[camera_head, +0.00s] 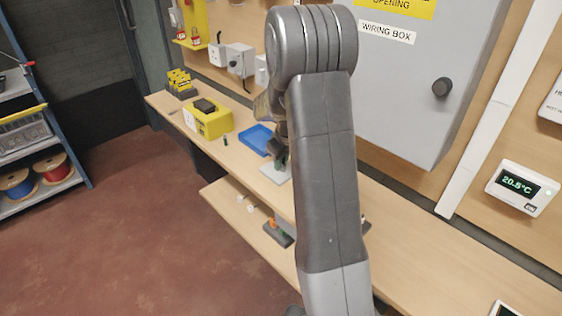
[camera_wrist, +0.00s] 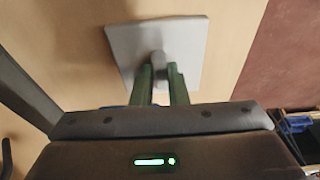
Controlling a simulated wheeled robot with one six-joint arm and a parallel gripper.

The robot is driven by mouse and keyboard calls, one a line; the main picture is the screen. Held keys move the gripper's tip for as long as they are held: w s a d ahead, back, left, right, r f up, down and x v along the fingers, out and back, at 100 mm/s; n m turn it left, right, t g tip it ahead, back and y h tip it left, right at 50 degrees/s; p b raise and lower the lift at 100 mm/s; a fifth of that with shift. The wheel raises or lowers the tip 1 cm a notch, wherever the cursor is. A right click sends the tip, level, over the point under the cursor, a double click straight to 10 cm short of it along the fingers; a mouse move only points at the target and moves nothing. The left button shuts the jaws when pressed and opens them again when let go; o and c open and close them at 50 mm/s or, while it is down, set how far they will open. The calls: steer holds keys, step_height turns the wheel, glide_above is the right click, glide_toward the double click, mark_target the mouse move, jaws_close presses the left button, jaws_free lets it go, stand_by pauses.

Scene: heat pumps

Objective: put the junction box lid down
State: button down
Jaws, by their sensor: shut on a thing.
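The junction box lid is a light grey square plate with a small darker knob in its middle. In the wrist view the lid (camera_wrist: 190,35) lies flat-on to me, over the wooden bench top. My gripper (camera_wrist: 160,75) has its green fingers shut on the knob. In the head view the lid (camera_head: 271,173) shows at the bench's front part, partly hidden by my arm. My gripper (camera_head: 283,160) is just above it, mostly hidden. I cannot tell whether the lid touches the bench.
A blue tray (camera_head: 256,139) lies just behind and left of the lid. A yellow case (camera_head: 208,119) stands farther left on the bench (camera_head: 423,239). Grey boxes (camera_head: 240,60) and a large wiring cabinet (camera_head: 402,85) are on the wall. The bench to the right is largely clear.

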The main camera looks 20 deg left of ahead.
steer(key=c, duration=1.4)
jaws_free()
steer(key=shift+f, duration=0.1)
steer(key=shift+c, duration=0.2)
step_height(320, 180, up, 12)
steer(key=d, duration=0.2)
steer(key=shift+s+b, duration=0.4)
steer(key=shift+s, duration=0.05)
steer(key=shift+d, duration=0.1)
steer(key=f, duration=0.4)
steer(key=a+f, duration=0.1)
steer(key=f, duration=0.3)
steer(key=a+f, duration=0.1)
steer(key=f, duration=0.3)
steer(key=shift+w+a+f+p, duration=0.1)
steer(key=shift+w+p, duration=0.3)
steer(key=shift+r, duration=1.8)
